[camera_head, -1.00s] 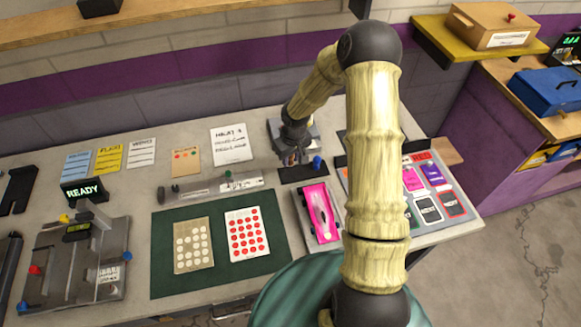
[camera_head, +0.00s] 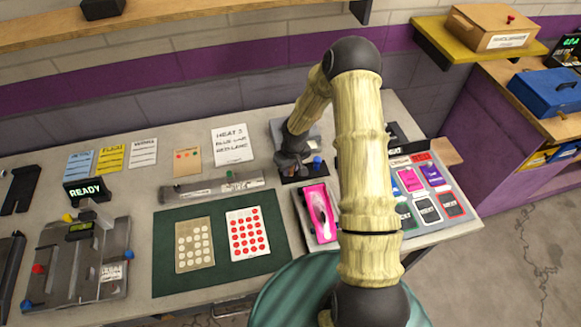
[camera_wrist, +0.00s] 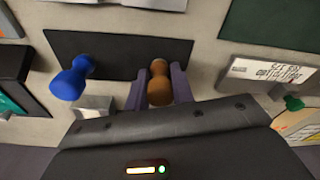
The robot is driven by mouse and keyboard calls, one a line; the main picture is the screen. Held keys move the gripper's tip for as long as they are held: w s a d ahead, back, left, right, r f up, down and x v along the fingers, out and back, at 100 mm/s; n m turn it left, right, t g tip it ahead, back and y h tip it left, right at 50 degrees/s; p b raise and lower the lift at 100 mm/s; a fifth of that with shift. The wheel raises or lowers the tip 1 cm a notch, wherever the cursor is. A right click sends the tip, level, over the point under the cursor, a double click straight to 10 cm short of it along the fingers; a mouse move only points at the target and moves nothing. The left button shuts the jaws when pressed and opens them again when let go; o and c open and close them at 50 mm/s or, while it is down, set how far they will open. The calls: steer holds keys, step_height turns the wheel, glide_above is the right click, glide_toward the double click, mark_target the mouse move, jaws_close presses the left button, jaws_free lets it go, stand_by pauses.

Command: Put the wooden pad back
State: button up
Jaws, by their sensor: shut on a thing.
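A brown wooden peg-shaped piece (camera_wrist: 159,88) with a rounded top stands between the two fingers of my gripper (camera_wrist: 160,76) in the wrist view; the fingers are shut on it. Its lower end lies over a dark rectangular plate (camera_wrist: 110,50); I cannot tell whether it touches the plate. A blue knob-shaped piece (camera_wrist: 72,78) stands on the same plate to the left. In the head view, my gripper (camera_head: 291,170) is low over the left part of the plate (camera_head: 309,176), with the blue piece (camera_head: 317,162) to its right.
A grey panel of coloured cards (camera_head: 450,200) is at right. A grey bar with a green knob (camera_head: 205,189) and a green mat (camera_head: 168,258) with two dotted cards are at left.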

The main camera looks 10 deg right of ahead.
steer(key=shift+f, duration=0.1)
steer(key=o, duration=1)
steer(key=shift+d, duration=0.2)
steer(key=shift+a+r, duration=0.1)
steer(key=shift+r, duration=0.1)
step_height(320, 180, up, 12)
steer(key=s+b, duration=0.1)
steer(key=shift+s+d, duration=0.15)
steer(key=shift+d, duration=0.1)
